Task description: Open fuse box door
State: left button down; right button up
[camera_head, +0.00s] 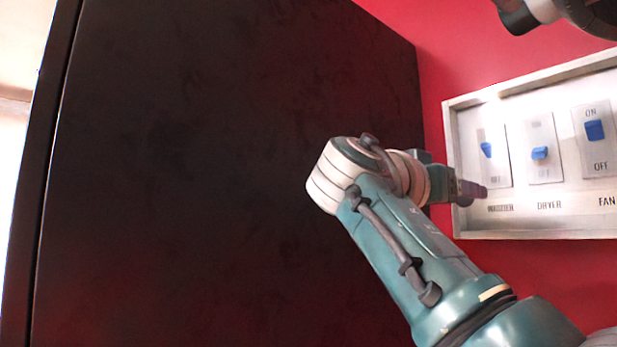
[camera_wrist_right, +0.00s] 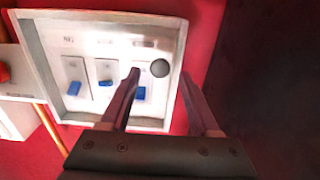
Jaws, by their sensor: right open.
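The fuse box is a pale framed box (camera_head: 540,222) on the red wall at the right of the head view. It also fills the upper left of the right wrist view (camera_wrist_right: 30,45). Its blue switches show clearly; a see-through door over them cannot be made out for certain. A round grey knob (camera_wrist_right: 160,68) shows at the box's side near the washer switch. My right gripper (camera_head: 478,189) is at that side of the box. In the wrist view its fingers (camera_wrist_right: 160,76) are apart, with the knob in the gap between their tips; contact cannot be told. My left gripper is not seen.
A large dark panel (camera_head: 200,170) fills the left and middle of the head view, close beside the box. A dark and white part (camera_head: 540,12) hangs at the top right. In the wrist view, another pale box with a red button (camera_wrist_right: 4,72) and an orange pipe (camera_wrist_right: 50,130) are at the left.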

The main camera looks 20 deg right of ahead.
jog(key=shift+w+d, duration=0.15)
jog(key=shift+d, duration=0.5)
grip_shut()
dwell(1.0)
